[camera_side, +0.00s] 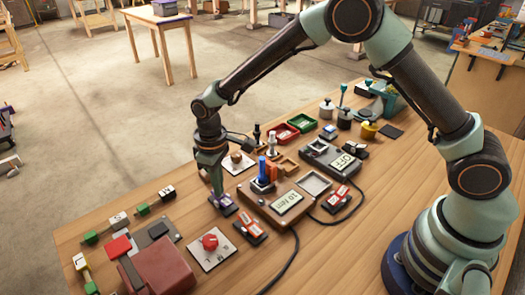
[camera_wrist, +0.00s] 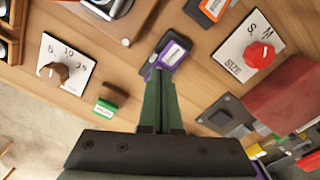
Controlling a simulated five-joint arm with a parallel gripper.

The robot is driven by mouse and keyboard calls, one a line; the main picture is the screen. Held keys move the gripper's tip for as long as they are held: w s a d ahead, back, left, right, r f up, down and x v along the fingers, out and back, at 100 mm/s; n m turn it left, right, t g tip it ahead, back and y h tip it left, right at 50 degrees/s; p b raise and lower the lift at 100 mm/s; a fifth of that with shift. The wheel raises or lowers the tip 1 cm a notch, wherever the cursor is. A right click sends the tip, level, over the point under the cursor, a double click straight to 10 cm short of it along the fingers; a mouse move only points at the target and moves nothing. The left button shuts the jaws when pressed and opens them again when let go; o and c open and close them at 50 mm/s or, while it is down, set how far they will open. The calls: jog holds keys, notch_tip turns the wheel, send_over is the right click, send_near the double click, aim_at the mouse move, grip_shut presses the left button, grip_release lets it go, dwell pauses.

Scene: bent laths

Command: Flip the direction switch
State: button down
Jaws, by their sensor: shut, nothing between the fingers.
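My gripper (camera_side: 217,191) is shut with nothing between its fingers and points down at a small switch with a purple plate (camera_side: 224,206). In the wrist view the closed fingertips (camera_wrist: 158,74) overlap the near end of that purple switch (camera_wrist: 174,50). I cannot tell whether they touch it. The switch has a dark body, and its label is too small to read, so I cannot be sure that it is the direction switch. Its lever position is partly hidden by the fingers.
A red knob on a white plate (camera_side: 211,246) and a red-orange switch (camera_side: 250,229) lie close by. A brown box with a display (camera_side: 287,205) stands to the right. A dark red box (camera_side: 166,265) is at the front.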

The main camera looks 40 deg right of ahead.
jog(key=shift+f, duration=0.15)
jog(key=shift+r, duration=3.5)
jog(key=shift+r, duration=0.1)
jog(key=s+d+r+m+t, duration=0.4)
jog(key=s+d+r, duration=0.6)
jog(key=d+r, duration=0.45)
jog(key=s+d+m+t, duration=0.1)
jog(key=s+d+m, duration=0.1)
jog(key=s, duration=0.4)
jog(key=shift+d+r+t, duration=0.25)
jog(key=shift+d+t, duration=0.05)
jog(key=shift+d, duration=0.45)
